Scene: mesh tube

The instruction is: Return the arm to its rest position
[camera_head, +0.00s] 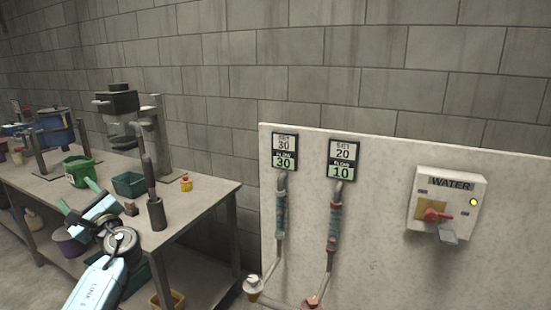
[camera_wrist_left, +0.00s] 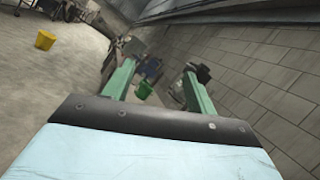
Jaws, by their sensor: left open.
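My left arm comes in from the lower left of the head view. Its gripper (camera_head: 78,200) has green fingers spread apart with nothing between them, in front of the workbench. In the left wrist view the two green fingers of this gripper (camera_wrist_left: 158,85) stand wide apart and empty. My right gripper is not in either view.
On the right, a pale panel (camera_head: 390,240) carries two pipes and a water switch box (camera_head: 447,203).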

